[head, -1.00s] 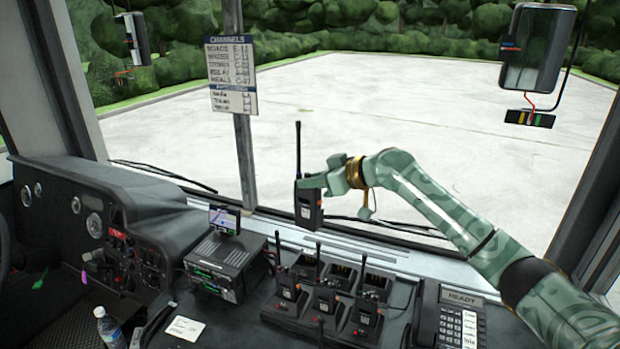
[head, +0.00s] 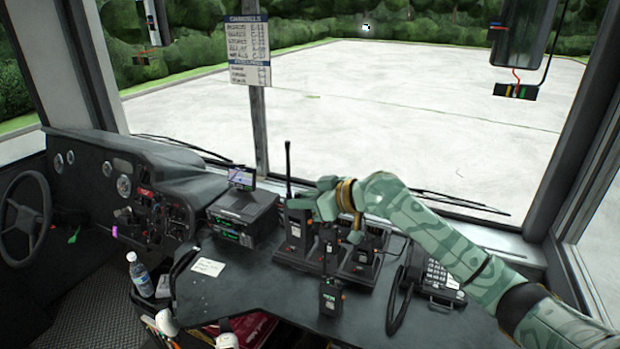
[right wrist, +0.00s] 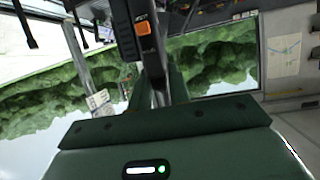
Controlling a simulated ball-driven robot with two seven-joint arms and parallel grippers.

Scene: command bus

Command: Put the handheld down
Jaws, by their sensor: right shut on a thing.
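My right gripper (head: 308,203) is shut on a black handheld (head: 296,228) with a long upright antenna. It holds the handheld roughly upright at the back left of the charger (head: 352,279). I cannot tell whether its lower end touches the charger. In the right wrist view the handheld (right wrist: 128,30) shows its dark body and an orange button between the fingers (right wrist: 158,88). Other handhelds stand in the charger, partly hidden by my gripper. Another handheld (head: 330,298) stands in front of the charger.
A desk phone (head: 440,280) with a coiled cord is right of the charger, under my right arm. A radio unit (head: 240,212) with a small screen is to the left. A bottle (head: 139,274) stands further left. The dash left of the charger holds a paper note (head: 208,266).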

